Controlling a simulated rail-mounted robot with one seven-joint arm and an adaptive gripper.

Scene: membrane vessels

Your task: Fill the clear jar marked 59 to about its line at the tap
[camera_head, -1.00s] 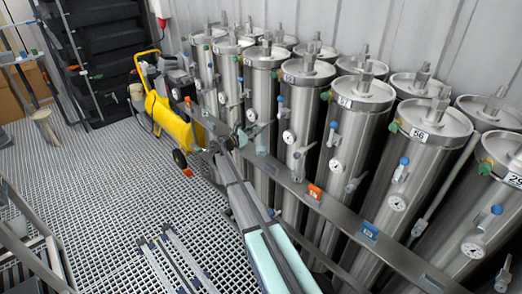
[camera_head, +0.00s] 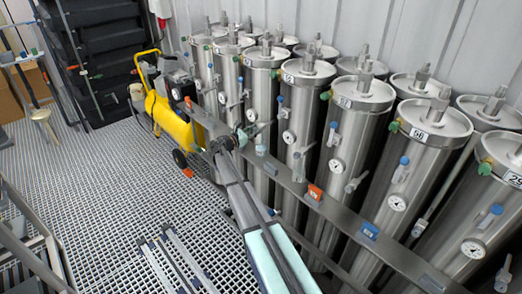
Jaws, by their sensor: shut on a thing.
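My arm reaches from the bottom of the view up to the middle, along the row of steel vessels. My gripper (camera_head: 243,136) is small at its far end, beside the metal rail and in front of the vessels. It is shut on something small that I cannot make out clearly. I cannot pick out the clear jar or a number 59 on it. Small blue-handled taps stand on the vessel fronts, one on a near vessel (camera_head: 402,168) and one farther along (camera_head: 332,133). I cannot tell any water level.
Tall steel vessels (camera_head: 357,140) with gauges stand in rows along the right wall. A metal rail (camera_head: 345,222) with coloured tags runs before them. A yellow wheeled machine (camera_head: 172,122) stands beyond my arm. Black stacked bins (camera_head: 105,45) stand at the back. The grating floor (camera_head: 120,185) at left is largely clear.

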